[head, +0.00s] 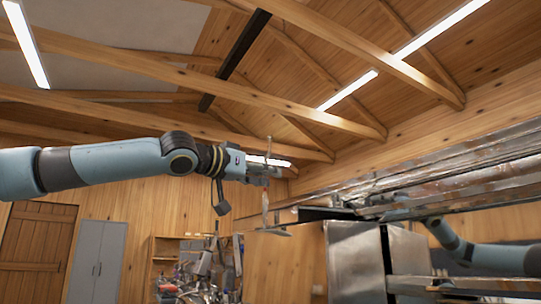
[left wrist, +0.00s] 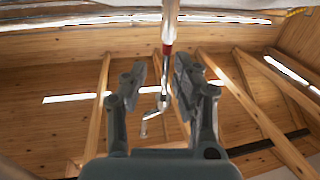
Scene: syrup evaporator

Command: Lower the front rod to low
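A thin upright rod (head: 265,207) hangs near the middle of the head view, with a small flat piece at its lower end. My left gripper (head: 268,172) reaches it from the left at its upper part. In the left wrist view a metal rod with a red band (left wrist: 167,48) and a bent, hooked end runs between the fingertips of the left gripper (left wrist: 161,72). The fingers are apart, with a gap showing on both sides of the rod. My right arm comes in from the right beneath the metal pans; its gripper is not clear to see.
Long metal evaporator pans (head: 450,185) fill the right side, above a metal cabinet (head: 355,262). A cluttered shelf (head: 163,262), a grey locker (head: 97,262) and a wooden door (head: 38,250) stand at the back left. Wooden beams cross overhead. The air left of the rod, below my left arm, is clear.

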